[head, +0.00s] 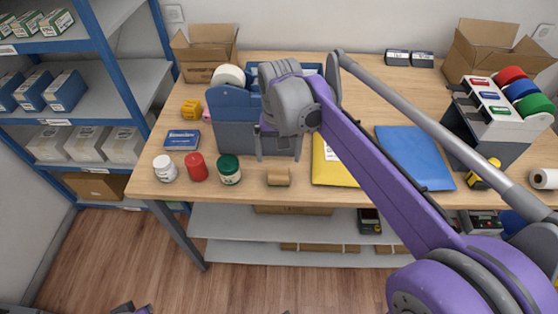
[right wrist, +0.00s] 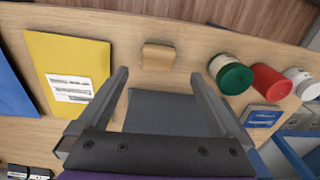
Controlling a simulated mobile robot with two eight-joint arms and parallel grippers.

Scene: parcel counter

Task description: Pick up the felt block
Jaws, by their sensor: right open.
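A small tan block (head: 278,176), which looks like the felt block, lies on the wooden counter near its front edge. In the right wrist view the block (right wrist: 158,56) lies just beyond the fingertips, roughly centred between them. My right gripper (head: 279,157) is open and empty, its fingers pointing down behind the block in front of the blue-grey bin. The right wrist view also shows the open gripper (right wrist: 160,75), with nothing between its fingertips but counter. The block is apart from the fingers. My left gripper does not clearly show.
A green-lidded jar (head: 229,170), a red can (head: 197,167) and a white jar (head: 164,168) stand left of the block. A yellow envelope (head: 333,170) lies close on its right, then a blue one (head: 415,157). The blue-grey bin (head: 232,135) stands behind. The counter's front edge is near.

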